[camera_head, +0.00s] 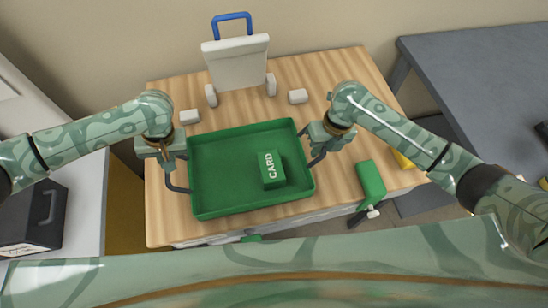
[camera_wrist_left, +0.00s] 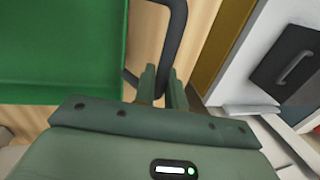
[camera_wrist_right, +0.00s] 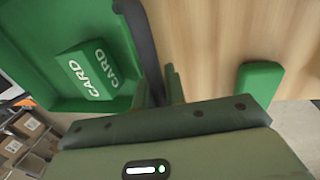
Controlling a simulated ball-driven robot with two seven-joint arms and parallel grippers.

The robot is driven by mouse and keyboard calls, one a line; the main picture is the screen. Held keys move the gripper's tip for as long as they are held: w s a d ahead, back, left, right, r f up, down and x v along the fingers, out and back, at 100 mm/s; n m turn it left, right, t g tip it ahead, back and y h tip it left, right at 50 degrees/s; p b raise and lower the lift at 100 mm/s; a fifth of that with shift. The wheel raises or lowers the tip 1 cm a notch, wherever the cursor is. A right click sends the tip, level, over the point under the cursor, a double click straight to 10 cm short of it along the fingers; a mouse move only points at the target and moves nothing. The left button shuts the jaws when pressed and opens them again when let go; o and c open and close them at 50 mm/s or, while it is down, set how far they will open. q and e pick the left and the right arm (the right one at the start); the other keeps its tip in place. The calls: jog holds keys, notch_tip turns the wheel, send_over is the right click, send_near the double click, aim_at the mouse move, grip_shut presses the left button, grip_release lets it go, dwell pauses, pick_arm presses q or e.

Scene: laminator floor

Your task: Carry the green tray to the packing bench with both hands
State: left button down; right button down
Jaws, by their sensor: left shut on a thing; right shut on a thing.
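The green tray (camera_head: 225,150) is a shallow rectangle with dark loop handles on its left and right sides. It is at the wooden tabletop (camera_head: 330,85); I cannot tell if it rests there or hangs just above. A green box marked CARD (camera_head: 272,170) lies inside it, right of the middle. My left gripper (camera_head: 171,172) is shut on the left handle, which shows in the left wrist view (camera_wrist_left: 176,35). My right gripper (camera_head: 314,150) is shut on the right handle, which shows in the right wrist view (camera_wrist_right: 143,40). Which surface is the packing bench is not clear.
A pale block with a blue handle (camera_head: 238,62) stands behind the tray, with several small white blocks around. A green object (camera_head: 370,180) sits at the table's right front edge. A grey table (camera_head: 480,75) is at right. A black box (camera_head: 38,215) is at left.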

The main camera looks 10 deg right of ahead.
pick_arm(q)
jog(key=c, duration=1.5)
grip_release()
jog(key=shift+s+r+p, duration=0.1)
jog(key=shift+p, duration=0.2)
pick_arm(e)
jog(key=c, duration=1.5)
grip_release()
jog(key=shift+s, duration=0.1)
pick_arm(q)
jog(key=shift+o, duration=0.2)
pick_arm(e)
jog(key=shift+o, duration=0.2)
jog(key=shift+r, duration=0.1)
jog(key=shift+d+r, duration=0.1)
jog(key=shift+r, duration=0.3)
pick_arm(q)
jog(key=v, duration=1.2)
pick_arm(e)
notch_tip(320, 180, up, 11)
jog(key=d, duration=0.2)
jog(key=shift+w, duration=0.25)
jog(key=shift+f, duration=0.1)
